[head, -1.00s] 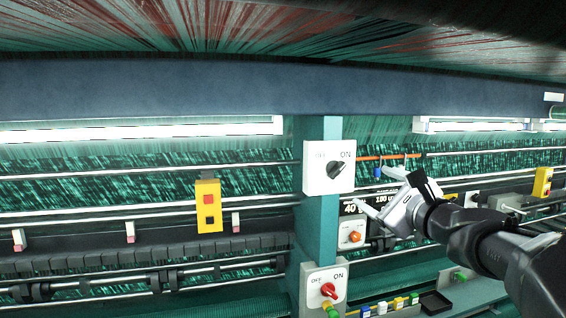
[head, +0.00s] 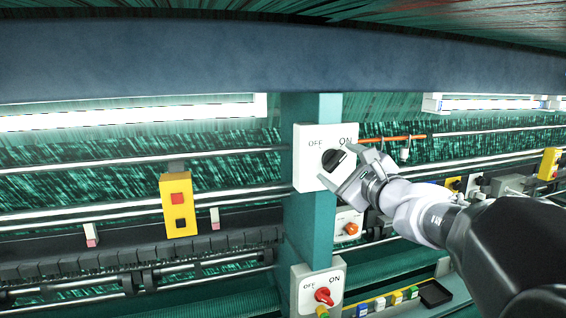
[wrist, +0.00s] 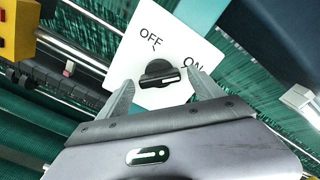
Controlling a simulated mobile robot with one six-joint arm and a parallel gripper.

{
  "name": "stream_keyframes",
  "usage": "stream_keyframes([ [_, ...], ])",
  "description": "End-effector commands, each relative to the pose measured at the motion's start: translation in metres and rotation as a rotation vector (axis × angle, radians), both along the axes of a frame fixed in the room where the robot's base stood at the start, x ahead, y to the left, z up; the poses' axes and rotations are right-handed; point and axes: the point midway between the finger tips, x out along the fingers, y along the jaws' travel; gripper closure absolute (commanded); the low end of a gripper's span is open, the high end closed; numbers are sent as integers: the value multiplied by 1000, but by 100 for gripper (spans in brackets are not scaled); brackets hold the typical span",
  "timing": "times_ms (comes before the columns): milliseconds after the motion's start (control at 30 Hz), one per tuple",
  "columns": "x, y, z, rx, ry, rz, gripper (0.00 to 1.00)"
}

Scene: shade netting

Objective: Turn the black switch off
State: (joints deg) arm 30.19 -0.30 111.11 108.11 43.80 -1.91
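The black switch (head: 330,158) is a round knob with a raised bar on a white plate (head: 308,172) marked OFF and ON. It also shows in the wrist view (wrist: 158,74), where the white line on its bar points toward the ON side. My gripper (head: 340,166) is at the plate. In the wrist view my gripper (wrist: 162,88) is open, with one finger to each side of the knob and gaps between them. In the head view the fingers cover part of the knob.
A red switch (head: 324,296) is below on the same teal post (head: 318,225), and an orange switch (head: 351,229) is just right of the post. A yellow button box (head: 178,205) hangs to the left. An orange rod (head: 392,138) runs right of the plate.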

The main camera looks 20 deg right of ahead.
Motion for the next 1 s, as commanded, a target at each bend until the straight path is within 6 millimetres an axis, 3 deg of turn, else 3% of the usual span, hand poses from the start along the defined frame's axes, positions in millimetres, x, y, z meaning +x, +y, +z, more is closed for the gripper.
stream_keyframes([
  [33,0,0,0,0,0,0,33],
  [300,0,0,0,0,0,0,86],
  [667,0,-1,-3,-76,-6,-1,86],
  [1000,0,-1,-4,-354,-18,-2,86],
])
